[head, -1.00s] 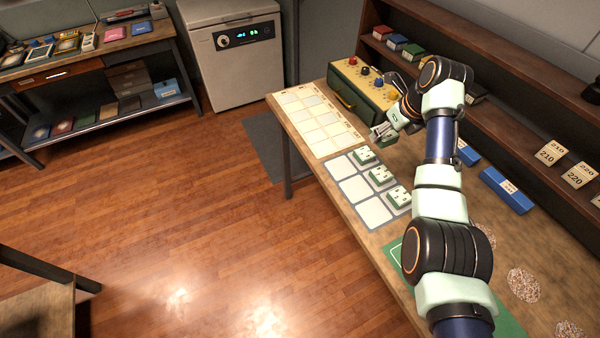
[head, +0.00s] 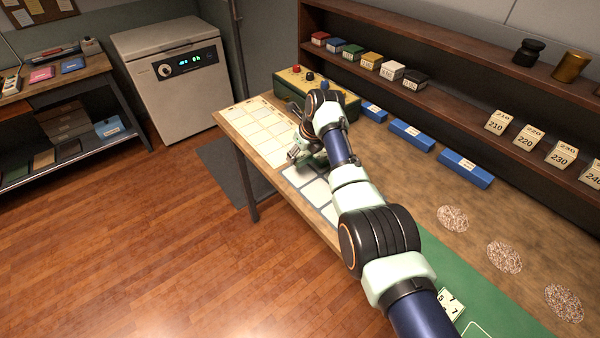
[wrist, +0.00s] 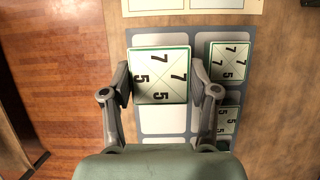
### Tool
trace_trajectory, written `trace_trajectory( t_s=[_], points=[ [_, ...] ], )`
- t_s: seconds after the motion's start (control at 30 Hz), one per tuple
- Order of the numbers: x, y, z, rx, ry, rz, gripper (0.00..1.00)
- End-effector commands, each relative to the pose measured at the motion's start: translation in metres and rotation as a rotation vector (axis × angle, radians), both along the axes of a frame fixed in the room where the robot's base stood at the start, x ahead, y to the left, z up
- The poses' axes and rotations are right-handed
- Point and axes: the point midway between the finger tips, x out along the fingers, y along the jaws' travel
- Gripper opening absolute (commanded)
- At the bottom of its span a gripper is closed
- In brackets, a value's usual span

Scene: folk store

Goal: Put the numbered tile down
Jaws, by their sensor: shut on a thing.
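My gripper (wrist: 160,80) is shut on a white numbered tile (wrist: 153,62) with a green edge, marked with 7s and 5s. The held tile looks larger than the others, above a grey mat (wrist: 201,37) with white cells; its exact height is unclear. Two similar tiles, an upper one (wrist: 229,60) and a lower one (wrist: 228,119), lie in the mat's right column. The lower one is partly hidden by my finger. In the head view my gripper (head: 298,152) is over the grey mat (head: 300,184), and the held tile cannot be made out.
A cream gridded sheet (head: 262,125) lies beyond the grey mat. A green box with knobs (head: 290,88) stands at the bench's far end. Blue boxes (head: 411,135) line the back. A white tile (head: 452,301) lies on the green mat (head: 500,300). Empty white cells (wrist: 163,120) show below the held tile.

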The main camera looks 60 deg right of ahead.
Motion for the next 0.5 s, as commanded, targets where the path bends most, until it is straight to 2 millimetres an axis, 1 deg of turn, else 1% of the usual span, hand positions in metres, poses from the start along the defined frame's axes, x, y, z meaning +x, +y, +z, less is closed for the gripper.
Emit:
trace_trajectory(
  t_s=[0.03, 0.2, 0.27, 0.5],
  points=[
    [0.000, 0.000, -0.005, -0.002, -0.001, 0.000, 0.19],
    [0.000, -0.001, -0.008, -0.002, -0.002, 0.001, 0.19],
    [0.000, 0.000, -0.013, -0.002, -0.001, 0.001, 0.19],
    [0.000, 0.000, -0.062, 0.000, 0.000, 0.001, 0.19]
  ],
)
